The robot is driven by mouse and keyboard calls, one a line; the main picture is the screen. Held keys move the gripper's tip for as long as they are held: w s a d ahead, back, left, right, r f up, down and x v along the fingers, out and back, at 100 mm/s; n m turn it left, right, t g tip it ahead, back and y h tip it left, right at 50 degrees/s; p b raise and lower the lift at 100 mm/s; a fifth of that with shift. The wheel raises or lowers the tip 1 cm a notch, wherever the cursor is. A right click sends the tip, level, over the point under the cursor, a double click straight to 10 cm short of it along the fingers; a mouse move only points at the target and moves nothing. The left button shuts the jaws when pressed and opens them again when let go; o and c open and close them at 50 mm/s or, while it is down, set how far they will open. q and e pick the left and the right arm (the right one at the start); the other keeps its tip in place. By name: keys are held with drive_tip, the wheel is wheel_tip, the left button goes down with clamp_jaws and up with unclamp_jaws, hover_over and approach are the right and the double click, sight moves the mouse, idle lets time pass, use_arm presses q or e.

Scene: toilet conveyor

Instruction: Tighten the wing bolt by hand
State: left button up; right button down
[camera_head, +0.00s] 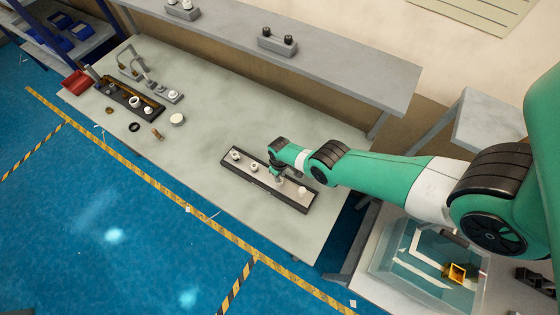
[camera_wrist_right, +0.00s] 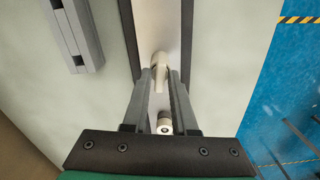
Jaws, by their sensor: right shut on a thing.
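A dark-edged tray with a metal plate (camera_head: 297,196) lies on the grey workbench, with several small white and metallic fittings on it. My right gripper (camera_head: 274,172) reaches down over the middle of this tray. In the right wrist view, the two dark fingers (camera_wrist_right: 160,78) are shut on a small pale metal piece (camera_wrist_right: 160,62), which appears to be the wing bolt. Its wings are mostly hidden between the fingertips. A short metal cylinder with a dark centre (camera_wrist_right: 165,124) shows between the fingers nearer the palm. My left gripper is not in view.
Another dark tray with fittings (camera_head: 122,97), a red bin (camera_head: 77,82) and loose small parts lie at the bench's left end. The middle of the bench is clear.

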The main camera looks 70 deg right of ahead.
drive_tip(key=m, duration=0.4)
drive_tip(key=shift+m, duration=0.4)
drive_tip(key=shift+m, duration=1.1)
drive_tip(key=m, duration=0.2)
drive_tip(key=shift+m, duration=0.3)
drive_tip(key=shift+m, duration=1.1)
drive_tip(key=m, duration=0.2)
drive_tip(key=shift+m, duration=0.3)
